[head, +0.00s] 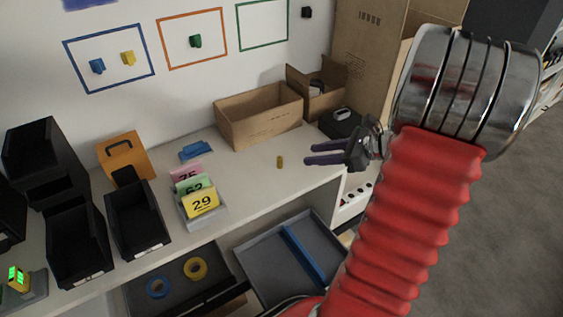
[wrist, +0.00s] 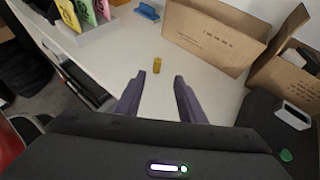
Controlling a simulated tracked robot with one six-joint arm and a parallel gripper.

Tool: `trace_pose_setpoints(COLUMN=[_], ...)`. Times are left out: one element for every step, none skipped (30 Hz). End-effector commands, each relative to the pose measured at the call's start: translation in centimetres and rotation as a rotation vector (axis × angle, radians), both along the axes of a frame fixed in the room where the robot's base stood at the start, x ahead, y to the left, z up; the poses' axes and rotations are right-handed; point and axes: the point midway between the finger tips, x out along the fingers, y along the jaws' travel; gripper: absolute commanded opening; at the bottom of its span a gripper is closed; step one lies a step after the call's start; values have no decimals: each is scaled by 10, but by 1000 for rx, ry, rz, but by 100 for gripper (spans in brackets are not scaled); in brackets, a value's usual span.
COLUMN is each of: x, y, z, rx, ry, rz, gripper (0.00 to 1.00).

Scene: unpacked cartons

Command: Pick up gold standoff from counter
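The gold standoff (head: 280,162) is a small upright cylinder on the white counter (head: 250,185), in front of an open carton. In the wrist view the gold standoff (wrist: 157,66) is ahead of my fingertips, roughly centred between them. My gripper (head: 308,155) is open and empty, its purple fingers pointing left toward the standoff with a gap between. In the wrist view both fingers of my gripper (wrist: 160,76) show apart, with bare counter between them.
An open carton (head: 258,116) and a smaller one (head: 318,92) stand behind. A black box (head: 340,123) is beside my gripper. Numbered cards (head: 200,200), a blue item (head: 196,150) and black bins (head: 137,218) are left. The counter around the standoff is clear.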

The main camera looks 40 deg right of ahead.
Motion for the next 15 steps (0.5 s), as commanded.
trace_pose_setpoints(x=[4,7,11,14,18,22,26,30,34,37,41,46,49,52,55], y=[3,5,8,10,12,15,18,20,22,25,27,29,31,33,34], z=[-3,-4,-7,-10,-12,-15,-17,-20,-22,-25,-27,-30,-32,-34,-35], rx=[2,2,2,2,3,3,4,3,2,1,1,2,2,2,2], ry=[0,0,1,1,2,2,2,2,1,2,2,1,2,2,1], rz=[3,4,4,4,4,5,6,5,4,6,6,4,4,5,4], gripper=[36,36,36,36,36,36,36,36,36,36,36,36,36,36,36])
